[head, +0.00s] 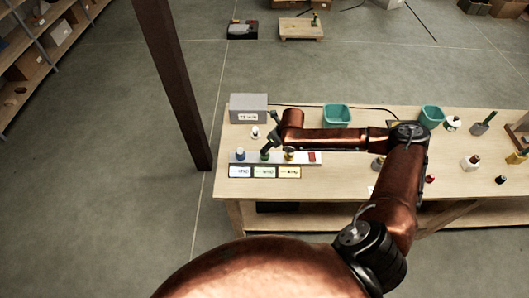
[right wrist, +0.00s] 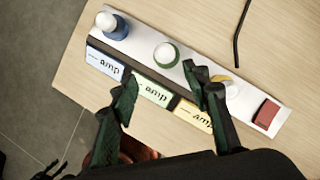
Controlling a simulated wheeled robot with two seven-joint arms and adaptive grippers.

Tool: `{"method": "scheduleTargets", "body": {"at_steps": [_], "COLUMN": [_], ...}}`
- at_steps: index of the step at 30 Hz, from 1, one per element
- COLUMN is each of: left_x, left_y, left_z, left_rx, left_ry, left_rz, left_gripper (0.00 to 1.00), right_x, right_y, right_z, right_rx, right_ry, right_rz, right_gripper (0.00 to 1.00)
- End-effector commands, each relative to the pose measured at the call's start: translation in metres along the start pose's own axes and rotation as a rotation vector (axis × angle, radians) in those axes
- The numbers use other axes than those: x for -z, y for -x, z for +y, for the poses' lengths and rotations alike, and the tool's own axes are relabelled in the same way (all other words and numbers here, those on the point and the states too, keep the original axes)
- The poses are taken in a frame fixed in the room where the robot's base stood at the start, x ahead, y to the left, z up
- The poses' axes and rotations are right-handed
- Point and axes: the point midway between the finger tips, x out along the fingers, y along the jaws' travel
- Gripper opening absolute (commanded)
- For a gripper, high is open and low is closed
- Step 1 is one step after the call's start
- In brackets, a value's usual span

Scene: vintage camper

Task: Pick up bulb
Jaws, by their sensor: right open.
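My right gripper (head: 270,150) hangs over a white strip (head: 302,158) on the workbench. In the right wrist view its two dark green fingers (right wrist: 160,76) are spread apart with nothing between them. A round white bulb in a green-ringed socket (right wrist: 165,54) sits just beyond the fingertips. Another white bulb in a blue socket (right wrist: 112,24) is at the strip's left end. A third, in a yellow socket (right wrist: 232,88), is partly hidden by the right finger. In the head view a small white bulb-like thing (head: 254,132) stands behind the strip. My left gripper is not in view.
A grey box (head: 248,107) stands at the bench's back left corner. Teal bins (head: 337,115) stand along the back. A red block (right wrist: 267,114) is at the strip's right end. Lamp labels (head: 264,172) lie along its front. A brown post (head: 178,85) rises left of the bench.

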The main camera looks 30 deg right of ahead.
Motion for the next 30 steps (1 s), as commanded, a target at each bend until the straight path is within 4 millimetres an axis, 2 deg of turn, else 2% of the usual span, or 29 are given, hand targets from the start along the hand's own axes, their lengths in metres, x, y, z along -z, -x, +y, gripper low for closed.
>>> {"method": "scheduleTargets", "body": {"at_steps": [3,11,18,21,29,30], "left_x": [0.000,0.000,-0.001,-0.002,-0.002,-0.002], "left_y": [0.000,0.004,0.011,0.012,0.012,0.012], "left_z": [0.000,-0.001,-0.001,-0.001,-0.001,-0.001], "left_rx": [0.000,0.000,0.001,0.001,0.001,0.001], "left_ry": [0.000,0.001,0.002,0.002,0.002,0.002], "left_rz": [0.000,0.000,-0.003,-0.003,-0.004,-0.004], "left_gripper": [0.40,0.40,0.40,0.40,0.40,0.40], "right_x": [-0.004,-0.006,-0.009,-0.009,-0.009,-0.009], "right_y": [-0.002,-0.029,-0.063,-0.072,-0.074,-0.074], "right_z": [-0.008,-0.008,-0.009,-0.010,-0.011,-0.011], "right_rx": [0.007,0.006,0.006,0.007,0.008,0.008], "right_ry": [0.029,0.032,0.030,0.031,0.032,0.032], "right_rz": [-0.001,-0.001,-0.001,-0.001,-0.002,-0.002], "right_gripper": [0.43,0.43,0.43,0.43,0.43,0.41]}}
